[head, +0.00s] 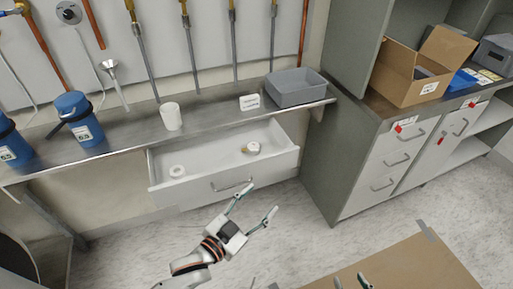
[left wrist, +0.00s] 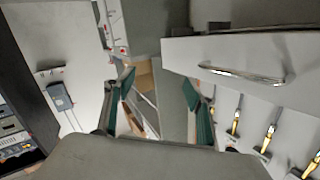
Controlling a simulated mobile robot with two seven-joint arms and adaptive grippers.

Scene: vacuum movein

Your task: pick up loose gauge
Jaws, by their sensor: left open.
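A small round gauge (head: 252,148), white with a brass-coloured part, lies in the right part of the pulled-out white drawer (head: 215,187). A white ring-shaped item (head: 177,171) lies in the drawer's left part. My left gripper (head: 260,198) is open and empty, in front of the drawer and right of its handle. In the left wrist view its green-padded fingers (left wrist: 160,105) are apart, and the drawer front with its metal handle (left wrist: 245,73) is at upper right. The gauge is not visible there. Only the fingertips of my right gripper (head: 351,281) show at the bottom edge, apart.
Above the drawer, the metal counter (head: 135,138) holds a white cup (head: 171,116), a small sign (head: 250,102), a grey bin (head: 296,87) and blue containers (head: 79,118). A grey cabinet (head: 350,165) stands right. A brown board (head: 420,265) lies at lower right.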

